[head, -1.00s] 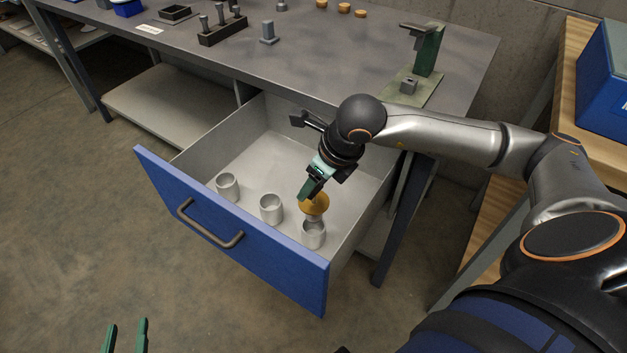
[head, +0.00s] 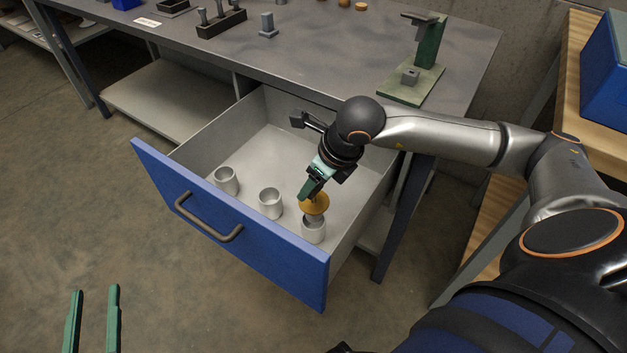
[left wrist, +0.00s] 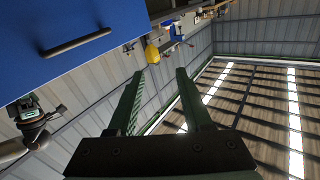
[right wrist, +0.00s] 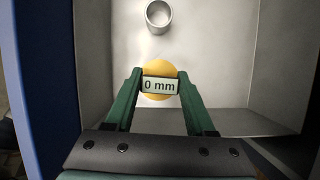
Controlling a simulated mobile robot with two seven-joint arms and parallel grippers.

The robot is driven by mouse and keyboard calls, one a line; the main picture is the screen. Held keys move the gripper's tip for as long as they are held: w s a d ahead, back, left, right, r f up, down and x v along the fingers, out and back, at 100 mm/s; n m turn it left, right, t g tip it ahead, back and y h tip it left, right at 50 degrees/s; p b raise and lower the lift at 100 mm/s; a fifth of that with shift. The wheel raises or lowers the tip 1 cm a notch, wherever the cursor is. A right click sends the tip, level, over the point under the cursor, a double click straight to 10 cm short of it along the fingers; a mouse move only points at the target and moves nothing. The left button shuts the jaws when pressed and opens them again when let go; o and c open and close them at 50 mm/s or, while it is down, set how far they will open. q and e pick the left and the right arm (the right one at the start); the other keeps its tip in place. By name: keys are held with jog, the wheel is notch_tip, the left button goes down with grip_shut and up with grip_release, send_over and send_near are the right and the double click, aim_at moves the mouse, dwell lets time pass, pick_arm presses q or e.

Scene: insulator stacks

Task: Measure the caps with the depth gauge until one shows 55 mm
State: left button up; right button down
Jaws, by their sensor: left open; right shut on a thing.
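My right gripper (head: 306,193) is shut on the depth gauge (head: 316,204), a gold disc with a short stem below it. The gauge is above the rightmost cap (head: 313,232) in the open drawer, its lower end at or just inside the cap's mouth; I cannot tell if it touches. In the right wrist view its display (right wrist: 160,85) reads 0 mm. Two more grey open caps stand upright in the drawer, the middle cap (head: 270,204) and the left cap (head: 226,181). My left gripper (head: 94,290) is open and empty, outside the drawer at lower left.
The blue-fronted drawer (head: 262,257) is pulled out below the grey bench (head: 335,55). On the bench are a dark rack of posts (head: 222,24), a grey post (head: 267,26) and a green stand (head: 428,45). A blue box (head: 606,90) is at right. Floor at left is clear.

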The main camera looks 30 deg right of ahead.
aim_at(313, 214)
jog(key=shift+f+b, duration=0.35)
jog(key=shift+f, duration=0.05)
jog(key=shift+f+b, duration=0.6)
jog(key=shift+b, duration=0.05)
jog(key=shift+f+b, duration=0.35)
jog(key=shift+f, duration=0.05)
jog(key=shift+f+b, duration=0.85)
pick_arm(q)
jog(key=s+r+m+t+h, duration=0.1)
jog(key=s+r+m+h, duration=0.1)
jog(key=r, duration=0.3)
jog(key=s+d+r+m+t+h, duration=0.1)
jog(key=s+r+m+t+h, duration=0.1)
jog(key=r+m+h, duration=0.1)
jog(key=s+r+m+t+h, duration=0.1)
jog(key=s+r+m+h, duration=0.1)
jog(key=r+h, duration=0.3)
jog(key=shift+s+d+r+m+t+b, duration=0.3)
jog(key=shift+s+d+r+m+b, duration=0.25)
jog(key=shift+r, duration=0.9)
pick_arm(e)
jog(key=shift+f, duration=0.45)
pick_arm(q)
jog(key=shift+a, duration=0.15)
jog(key=shift+f+b, duration=0.8)
jog(key=shift+f, duration=0.15)
pick_arm(e)
jog(key=shift+f, duration=0.9)
